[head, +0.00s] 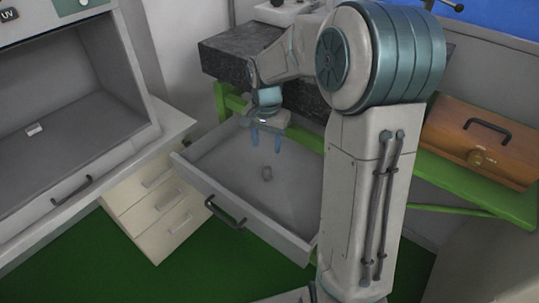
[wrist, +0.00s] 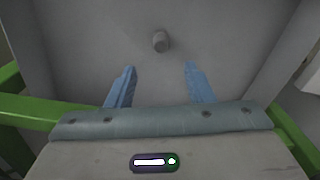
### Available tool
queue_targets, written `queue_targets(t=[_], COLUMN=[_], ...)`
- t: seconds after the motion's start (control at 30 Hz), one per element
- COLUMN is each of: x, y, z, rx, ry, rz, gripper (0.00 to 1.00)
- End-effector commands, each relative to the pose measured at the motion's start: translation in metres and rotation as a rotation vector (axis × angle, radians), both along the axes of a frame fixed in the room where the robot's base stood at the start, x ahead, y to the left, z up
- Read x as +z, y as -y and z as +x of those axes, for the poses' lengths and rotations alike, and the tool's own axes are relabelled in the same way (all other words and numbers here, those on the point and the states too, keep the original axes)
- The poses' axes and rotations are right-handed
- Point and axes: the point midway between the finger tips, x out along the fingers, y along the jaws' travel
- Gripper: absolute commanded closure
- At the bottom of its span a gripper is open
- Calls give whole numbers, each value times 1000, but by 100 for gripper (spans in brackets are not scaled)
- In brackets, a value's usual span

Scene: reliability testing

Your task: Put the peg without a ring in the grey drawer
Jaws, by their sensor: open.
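The grey drawer (head: 222,158) is pulled open under the dark stone top in the head view; its floor also fills the wrist view (wrist: 90,45). A small grey peg (head: 266,173) lies on the drawer floor, and it shows in the wrist view (wrist: 160,41) beyond the fingertips. I see no ring on it at this size. My gripper (head: 266,143) is over the drawer, pointing down. Its blue fingers (wrist: 158,80) are apart with nothing between them. The peg is apart from both fingers.
A dark stone slab (head: 228,58) sits on a green frame (head: 455,175) behind the drawer. A brown wooden box (head: 490,140) stands at right. A cabinet with a small white object (head: 34,129) inside is at left. Cream drawers (head: 150,205) stand beside the grey drawer.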

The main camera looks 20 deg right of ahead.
Motion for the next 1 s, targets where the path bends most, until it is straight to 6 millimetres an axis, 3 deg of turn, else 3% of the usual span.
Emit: queue_targets(t=[0.17,0.43,0.7,0.83,1.0], x=[17,53,61,58,56], y=[-3,-7,-10,-10,-11], z=[-22,-104,-182,-203,-212], rx=[74,330,563,630,666], ry=[20,94,175,203,214], rz=[-26,-81,-82,-74,-70], gripper=[52,52,52,52,52])
